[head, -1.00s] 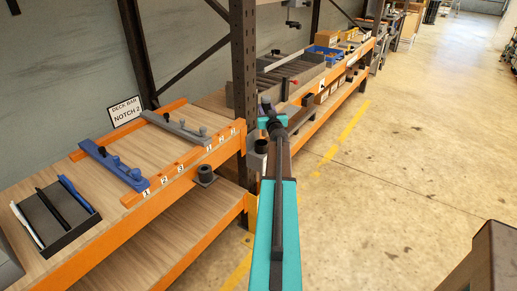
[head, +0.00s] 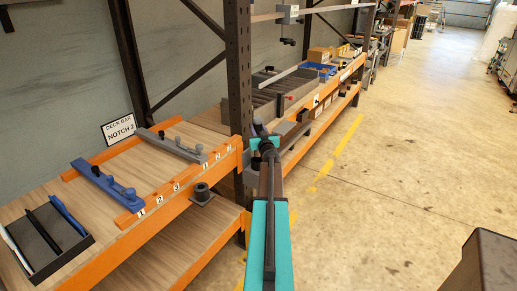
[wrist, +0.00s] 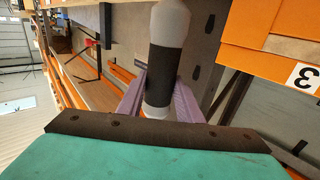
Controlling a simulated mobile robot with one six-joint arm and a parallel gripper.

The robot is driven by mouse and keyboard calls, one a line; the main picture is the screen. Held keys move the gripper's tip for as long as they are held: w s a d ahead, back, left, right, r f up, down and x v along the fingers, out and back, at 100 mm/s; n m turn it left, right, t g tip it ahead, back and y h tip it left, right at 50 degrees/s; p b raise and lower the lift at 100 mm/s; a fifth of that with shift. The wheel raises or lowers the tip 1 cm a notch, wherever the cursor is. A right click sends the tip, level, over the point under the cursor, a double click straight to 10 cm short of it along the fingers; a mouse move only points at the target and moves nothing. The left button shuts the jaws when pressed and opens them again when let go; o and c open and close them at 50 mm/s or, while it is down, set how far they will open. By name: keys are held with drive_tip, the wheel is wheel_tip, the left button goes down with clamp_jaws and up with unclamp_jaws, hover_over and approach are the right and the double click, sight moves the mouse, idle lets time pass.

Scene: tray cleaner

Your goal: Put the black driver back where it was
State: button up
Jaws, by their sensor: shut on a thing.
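My gripper (wrist: 158,96) is shut on a pale grey cylinder with a broad black band (wrist: 165,58), which fits the black driver. In the wrist view the pale purple fingers lie on both sides of it. In the head view my gripper (head: 262,138) is at the far end of my teal arm, beside the dark rack post, and the held thing is small and hard to make out. A dark tray (head: 75,255) at the lower left holds a white, a black and a blue stick.
A blue bar (head: 105,184) and a grey bar (head: 170,145) with knobs lie across the shelf near numbered notches. A sign (head: 118,128) reads "DECK BAR NOTCH 2". The dark rack post (head: 238,80) stands close to my arm.

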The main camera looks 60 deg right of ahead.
drive_tip(key=shift+f, duration=1.55)
drive_tip(key=shift+f+b, duration=0.55)
drive_tip(key=shift+f, duration=1.35)
drive_tip(key=o, duration=1.3)
drive_tip(key=shift+b+v, duration=0.5)
drive_tip(key=shift+v, duration=5.6)
